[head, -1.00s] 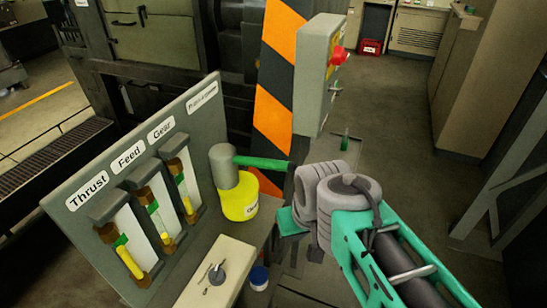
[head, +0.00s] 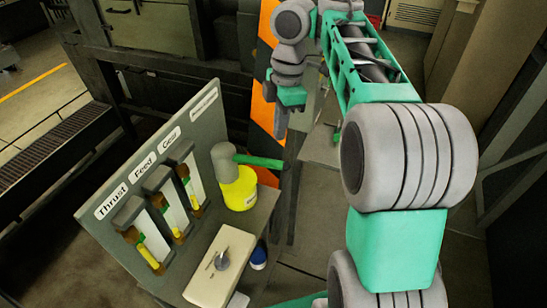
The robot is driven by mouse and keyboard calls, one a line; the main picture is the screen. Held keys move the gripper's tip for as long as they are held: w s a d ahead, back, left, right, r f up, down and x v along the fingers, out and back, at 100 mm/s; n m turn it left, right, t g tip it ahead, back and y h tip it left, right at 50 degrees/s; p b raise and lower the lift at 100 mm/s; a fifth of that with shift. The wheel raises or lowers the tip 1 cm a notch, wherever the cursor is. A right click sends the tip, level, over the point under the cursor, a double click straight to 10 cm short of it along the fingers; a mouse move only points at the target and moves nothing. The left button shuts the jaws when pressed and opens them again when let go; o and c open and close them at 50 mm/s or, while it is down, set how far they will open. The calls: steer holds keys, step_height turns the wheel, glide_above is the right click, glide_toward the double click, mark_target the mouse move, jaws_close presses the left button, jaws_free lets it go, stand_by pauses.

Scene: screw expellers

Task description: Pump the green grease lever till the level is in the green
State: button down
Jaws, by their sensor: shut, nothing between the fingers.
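The green grease lever (head: 260,161) sticks out to the right, almost level, from the grey head of the yellow grease pump (head: 239,190). My gripper (head: 281,130) is shut and empty. It points down above and to the right of the lever's end in the picture, apart from it. Three sight gauges stand in a row: Thrust (head: 146,240), Feed (head: 170,207) and Gear (head: 190,181). Each shows some yellow and a green mark. The Thrust yellow column reaches close to its green mark; the exact levels are too small to tell.
The grey gauge panel (head: 112,198) stands left of the pump. A cream box with a grey knob (head: 222,261) and a blue-capped jar (head: 258,254) sit in front. An orange and black striped post (head: 262,118) stands behind my gripper.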

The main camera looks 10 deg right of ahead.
mark_target(254, 161)
steer(key=shift+f, duration=0.15)
steer(key=shift+a+f, duration=0.15)
steer(key=shift+f, duration=0.7)
step_height(254, 161, down, 4)
steer(key=shift+a+b, duration=0.1)
steer(key=shift+b, duration=1.15)
steer(key=shift+a+f+b, duration=0.1)
steer(key=shift+f+b, duration=0.35)
steer(key=shift+f, duration=0.05)
steer(key=shift+f, duration=0.1)
